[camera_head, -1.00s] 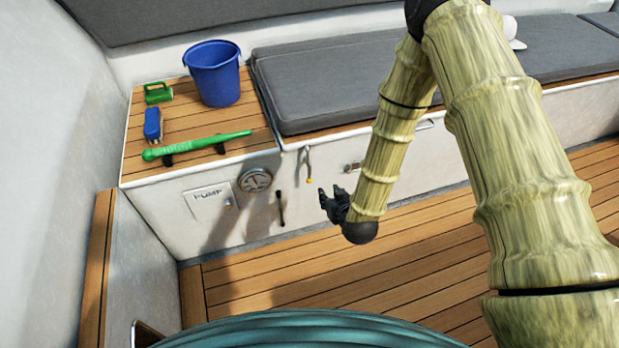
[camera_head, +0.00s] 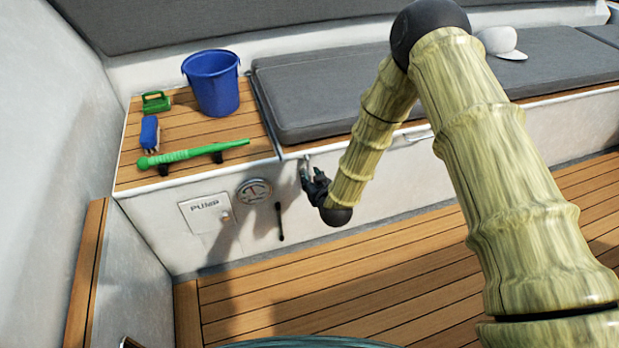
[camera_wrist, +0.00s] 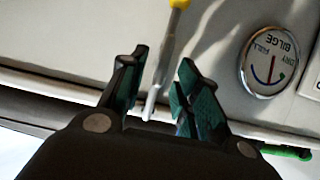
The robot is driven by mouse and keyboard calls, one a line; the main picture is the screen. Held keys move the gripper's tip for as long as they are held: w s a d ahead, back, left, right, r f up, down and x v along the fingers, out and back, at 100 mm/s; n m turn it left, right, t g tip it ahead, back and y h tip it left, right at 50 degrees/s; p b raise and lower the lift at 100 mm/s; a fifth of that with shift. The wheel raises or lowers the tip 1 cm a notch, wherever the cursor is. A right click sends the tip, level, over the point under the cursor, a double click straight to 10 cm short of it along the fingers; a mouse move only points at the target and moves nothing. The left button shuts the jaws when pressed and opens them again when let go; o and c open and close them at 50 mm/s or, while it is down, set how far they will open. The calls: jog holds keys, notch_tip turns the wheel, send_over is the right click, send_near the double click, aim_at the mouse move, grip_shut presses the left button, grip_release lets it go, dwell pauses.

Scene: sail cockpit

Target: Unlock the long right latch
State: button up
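A long thin metal latch with a yellow tip hangs on the white locker front (camera_head: 345,205), just below the cushioned bench edge. In the wrist view the latch (camera_wrist: 163,72) runs between my two spread fingers, its yellow end pointing away from them. My gripper (camera_wrist: 163,90) is open around the latch; a gap shows on at least one side, and I cannot tell whether either finger touches it. In the head view my gripper (camera_head: 308,178) is at the locker front and hides most of the latch, including the yellow tip.
A round bilge gauge (camera_head: 254,191), a pump panel (camera_head: 205,212) and a short black lever (camera_head: 280,221) are on the front to the left. A green handle (camera_head: 192,154), brush (camera_head: 150,133) and blue bucket (camera_head: 213,85) sit above. The plank floor (camera_head: 330,285) is clear.

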jog(key=shift+x, duration=1.1)
jog(key=shift+c, duration=0.5)
grip_shut()
